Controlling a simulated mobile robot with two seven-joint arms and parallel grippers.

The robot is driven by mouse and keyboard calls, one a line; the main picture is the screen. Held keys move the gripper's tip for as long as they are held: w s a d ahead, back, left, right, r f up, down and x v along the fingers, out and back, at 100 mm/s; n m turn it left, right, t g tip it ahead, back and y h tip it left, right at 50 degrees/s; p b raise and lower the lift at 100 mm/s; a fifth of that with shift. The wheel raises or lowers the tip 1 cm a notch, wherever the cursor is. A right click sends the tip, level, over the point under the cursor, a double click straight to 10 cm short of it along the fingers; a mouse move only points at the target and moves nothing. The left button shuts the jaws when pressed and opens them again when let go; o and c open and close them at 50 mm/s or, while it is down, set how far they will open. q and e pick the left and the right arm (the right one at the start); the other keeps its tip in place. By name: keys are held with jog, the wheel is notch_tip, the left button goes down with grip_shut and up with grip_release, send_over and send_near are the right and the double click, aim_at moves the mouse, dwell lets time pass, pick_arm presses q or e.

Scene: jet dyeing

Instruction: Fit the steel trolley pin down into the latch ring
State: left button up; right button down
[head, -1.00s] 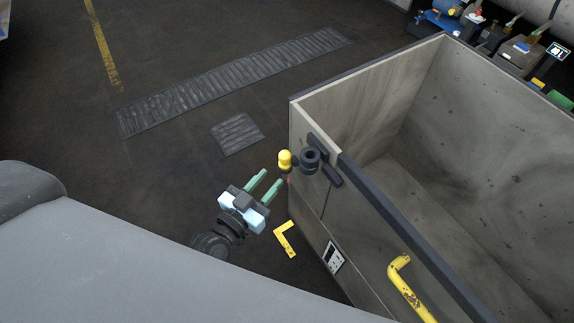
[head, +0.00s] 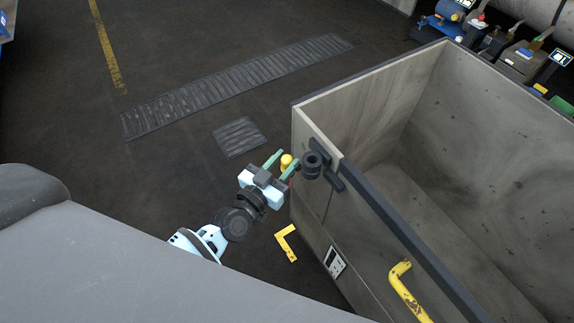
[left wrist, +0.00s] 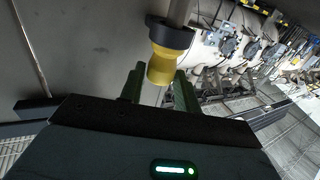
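The pin's yellow head (head: 287,161) shows beside the trolley's near-left corner in the head view, just left of the black latch ring (head: 312,164). In the left wrist view the yellow head (left wrist: 161,67) has a dark collar (left wrist: 170,34) and a steel rod (left wrist: 180,10) above it. My left gripper (head: 281,162) is open, with its green fingers on either side of the yellow head. I cannot tell whether they touch it. In the left wrist view the fingers (left wrist: 158,88) stand apart. The ring's bore is hardly visible. My right gripper is not in view.
The grey trolley (head: 319,117) has high walls and a dark rim. A yellow handle (head: 402,285) is on its near side. A yellow L-shaped mark (head: 286,243) lies on the floor. Floor grates (head: 240,137) lie at the left. Machinery (head: 520,55) stands at the back right.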

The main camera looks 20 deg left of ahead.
pick_arm(q)
jog(key=shift+x, duration=0.8)
jog(key=shift+f, duration=0.1)
jog(key=c, duration=0.6)
